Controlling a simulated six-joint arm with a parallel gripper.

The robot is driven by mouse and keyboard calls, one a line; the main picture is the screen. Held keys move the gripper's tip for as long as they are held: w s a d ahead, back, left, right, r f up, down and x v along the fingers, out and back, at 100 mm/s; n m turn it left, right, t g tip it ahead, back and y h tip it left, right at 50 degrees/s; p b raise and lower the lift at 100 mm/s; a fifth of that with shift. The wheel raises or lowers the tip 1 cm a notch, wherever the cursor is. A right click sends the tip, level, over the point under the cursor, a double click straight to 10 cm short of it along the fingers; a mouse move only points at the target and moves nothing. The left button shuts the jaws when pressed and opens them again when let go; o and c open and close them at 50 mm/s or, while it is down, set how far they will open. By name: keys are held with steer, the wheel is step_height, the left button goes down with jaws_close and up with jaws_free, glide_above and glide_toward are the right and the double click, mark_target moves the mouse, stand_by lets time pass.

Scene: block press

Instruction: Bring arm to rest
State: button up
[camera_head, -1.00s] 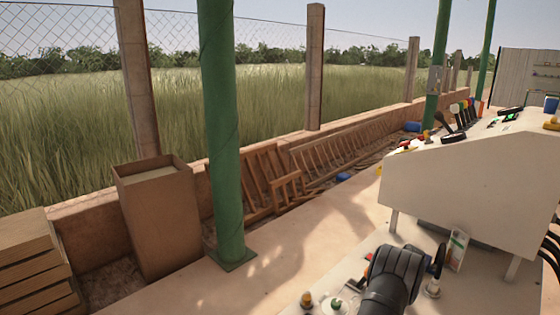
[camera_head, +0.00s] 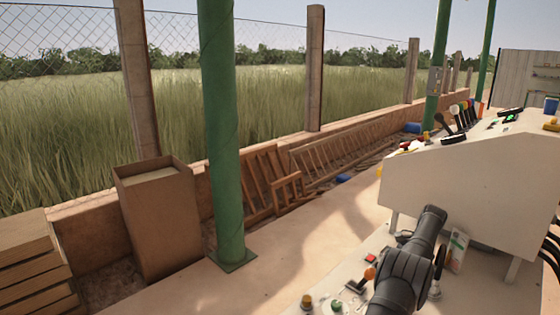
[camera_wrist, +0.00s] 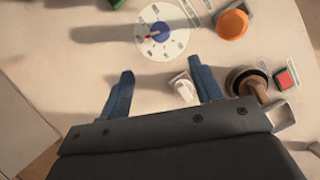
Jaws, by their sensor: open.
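In the wrist view my gripper (camera_wrist: 163,80) is open and empty, with its two blue fingers spread apart above a pale control panel (camera_wrist: 75,70). A white switch (camera_wrist: 184,90) shows between the fingers, close to the right one. I cannot tell whether a finger touches it. In the head view dark links of my arm stand over the lower panel at the bottom right, and the gripper cannot be made out there.
The wrist view shows a dial with a blue centre (camera_wrist: 159,32), an orange knob (camera_wrist: 232,24), a dark round knob (camera_wrist: 247,82) and a red button (camera_wrist: 286,78). In the head view a sloped console (camera_head: 465,185) stands behind my arm, and a green post (camera_head: 222,130) stands left.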

steer(key=x, duration=1.5)
steer(key=shift+s+a, duration=0.15)
steer(key=n+g, duration=0.1)
steer(key=n, duration=0.1)
steer(key=shift+f+n, duration=0.15)
steer(key=shift+n, duration=0.25)
steer(key=n+h, duration=0.1)
steer(key=n, duration=0.1)
steer(key=n+g, duration=0.1)
steer(key=n, duration=0.1)
steer(key=shift+w+a+n+h, duration=0.15)
steer(key=shift+w+n+h, duration=0.05)
steer(key=shift+n+h, duration=0.2)
steer(key=n+g+h, duration=0.1)
steer(key=n, duration=0.3)
steer(key=shift+a, duration=0.1)
steer(key=n+h, duration=0.2)
steer(key=n, duration=0.2)
steer(key=shift+a, duration=0.1)
